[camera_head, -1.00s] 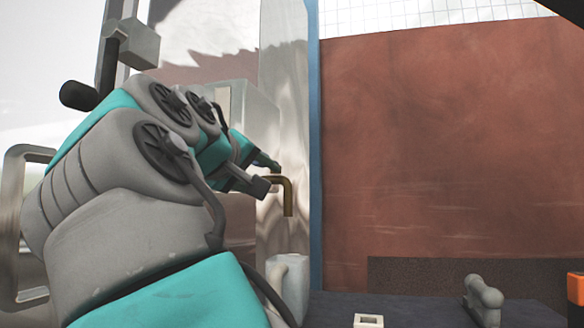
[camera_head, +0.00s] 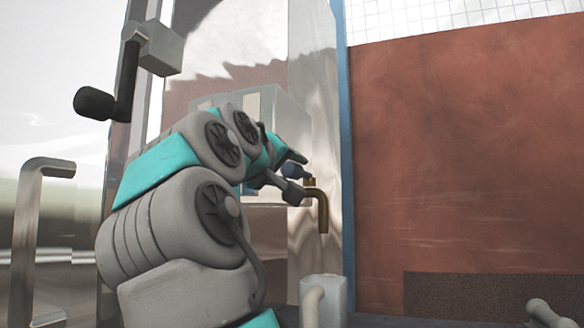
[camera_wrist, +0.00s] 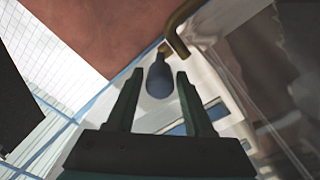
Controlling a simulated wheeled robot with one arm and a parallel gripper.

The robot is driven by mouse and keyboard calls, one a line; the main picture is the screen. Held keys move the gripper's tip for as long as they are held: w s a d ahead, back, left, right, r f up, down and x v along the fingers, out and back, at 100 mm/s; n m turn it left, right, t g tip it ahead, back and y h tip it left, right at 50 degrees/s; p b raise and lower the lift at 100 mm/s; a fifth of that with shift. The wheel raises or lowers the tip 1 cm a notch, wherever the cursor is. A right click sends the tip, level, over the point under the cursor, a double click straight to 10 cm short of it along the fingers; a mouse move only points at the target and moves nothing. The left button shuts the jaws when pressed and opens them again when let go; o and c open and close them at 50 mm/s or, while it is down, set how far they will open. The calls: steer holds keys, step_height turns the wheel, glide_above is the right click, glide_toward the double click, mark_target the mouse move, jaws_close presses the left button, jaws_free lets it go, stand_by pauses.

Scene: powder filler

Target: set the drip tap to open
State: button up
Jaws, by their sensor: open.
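The drip tap has a bent brass spout (camera_head: 322,212) beside the right edge of the shiny panel. The spout also shows at the top of the wrist view (camera_wrist: 178,40). A dark blue-grey bulb-shaped tap handle (camera_wrist: 160,80) joins the brass part. My gripper (camera_wrist: 160,72) is open, with one finger on each side of the handle and a visible gap to each finger. In the head view my gripper (camera_head: 297,182) is just left of the spout. There my fingers and wrist partly hide the tap handle, so its angle is hard to tell.
A black crank grip (camera_head: 94,103) and a metal bar handle (camera_head: 25,235) are on the left. A grey rounded object (camera_head: 545,312) lies at lower right.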

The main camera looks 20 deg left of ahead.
steer(key=shift+w, duration=0.65)
jaws_close()
steer(key=shift+f, duration=0.1)
stand_by(0.8)
